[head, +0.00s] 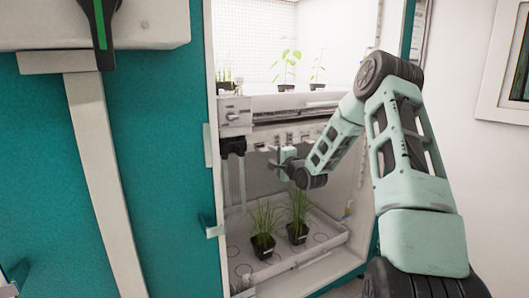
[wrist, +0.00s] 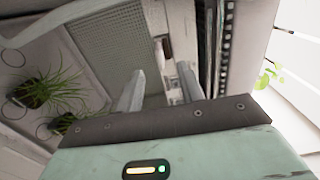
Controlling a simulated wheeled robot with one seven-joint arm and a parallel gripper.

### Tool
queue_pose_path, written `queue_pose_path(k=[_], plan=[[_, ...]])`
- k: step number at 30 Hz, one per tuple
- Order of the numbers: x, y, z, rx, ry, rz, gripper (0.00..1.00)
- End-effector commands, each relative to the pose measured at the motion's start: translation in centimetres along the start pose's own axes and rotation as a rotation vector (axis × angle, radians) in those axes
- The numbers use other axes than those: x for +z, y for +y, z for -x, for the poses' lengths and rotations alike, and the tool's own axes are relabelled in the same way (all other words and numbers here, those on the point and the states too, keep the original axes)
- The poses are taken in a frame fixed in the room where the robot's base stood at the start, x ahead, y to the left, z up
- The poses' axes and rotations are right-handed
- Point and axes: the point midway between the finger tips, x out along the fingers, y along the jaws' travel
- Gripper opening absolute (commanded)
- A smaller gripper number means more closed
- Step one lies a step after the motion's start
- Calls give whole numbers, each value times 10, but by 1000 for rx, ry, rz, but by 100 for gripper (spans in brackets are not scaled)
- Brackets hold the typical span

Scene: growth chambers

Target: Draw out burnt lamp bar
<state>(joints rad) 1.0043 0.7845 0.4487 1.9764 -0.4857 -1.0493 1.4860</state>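My gripper (head: 277,160) is inside the lower compartment of the open growth chamber, under the shelf, pointing left. In the wrist view its two fingers (wrist: 162,88) are apart, with nothing clearly between them. Just beyond the fingertips is a pale fitting (wrist: 171,75) with a small dark reddish-brown part. A dark strip with a row of light dots (wrist: 226,55) runs to the right of the fingers. In the head view a long dark bar (head: 285,115) lies along the shelf front above my gripper. I cannot tell which piece is the burnt lamp bar.
A white tray (head: 262,273) on the chamber floor holds two pots of grass (head: 263,228) below my gripper. Seedlings (head: 287,68) stand on the upper shelf. Teal panels (head: 160,150) stand at left; the chamber's right wall is close to my arm.

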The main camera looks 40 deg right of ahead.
Motion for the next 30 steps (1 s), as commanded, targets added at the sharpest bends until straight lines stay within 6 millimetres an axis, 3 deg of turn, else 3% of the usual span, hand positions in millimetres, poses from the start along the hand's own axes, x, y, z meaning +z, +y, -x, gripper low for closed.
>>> queue_pose_path(k=[6, 13, 30], plan=[[1, 0, -34, -2, -2, 0, 38], [1, 0, -59, -1, -1, 0, 38], [0, 0, -68, 0, 0, -1, 38]])
